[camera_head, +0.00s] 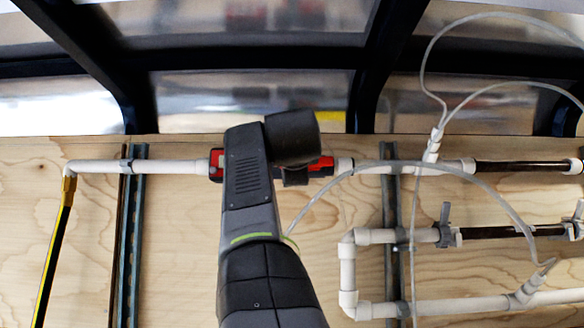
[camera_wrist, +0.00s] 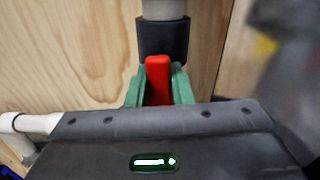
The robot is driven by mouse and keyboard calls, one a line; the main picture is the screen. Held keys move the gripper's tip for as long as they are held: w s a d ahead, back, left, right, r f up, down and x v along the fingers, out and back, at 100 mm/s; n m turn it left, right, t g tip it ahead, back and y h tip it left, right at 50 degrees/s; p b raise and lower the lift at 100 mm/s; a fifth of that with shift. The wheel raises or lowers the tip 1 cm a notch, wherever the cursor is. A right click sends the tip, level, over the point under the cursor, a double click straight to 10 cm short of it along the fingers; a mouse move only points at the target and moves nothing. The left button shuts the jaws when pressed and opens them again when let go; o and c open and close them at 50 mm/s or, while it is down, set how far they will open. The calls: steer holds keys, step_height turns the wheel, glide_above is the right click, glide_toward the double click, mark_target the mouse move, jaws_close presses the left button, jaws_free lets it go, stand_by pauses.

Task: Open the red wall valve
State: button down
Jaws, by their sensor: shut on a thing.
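In the wrist view, the red valve handle (camera_wrist: 158,66) stands upright between the green fingers of my gripper (camera_wrist: 158,78). My gripper is shut on it, with one finger against each side. A black collar on a pale pipe (camera_wrist: 163,36) is just above the handle. In the head view, red parts (camera_head: 322,166) show on both sides of my arm, in line with the upper white pipe. My arm hides the middle of this stretch, and the fingertips and handle cannot be made out there.
White pipes (camera_head: 175,166) run across the plywood wall (camera_head: 95,225). Clear hoses (camera_head: 480,178) loop over the pipes on the right. Metal wall rails (camera_head: 131,240) and a black-and-yellow pipe (camera_head: 52,250) stand at left. A dark frame with windows is above.

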steer(key=shift+r+m, duration=0.25)
steer(key=shift+m, duration=0.25)
steer(key=c, duration=1.3)
jaws_free()
steer(key=shift+s, duration=0.1)
steer(key=s+b, duration=0.3)
steer(key=s, duration=1)
steer(key=shift+s, duration=0.35)
steer(key=shift+w, duration=0.1)
steer(key=w+p, duration=0.3)
steer(key=w, duration=1)
steer(key=shift+w, duration=0.35)
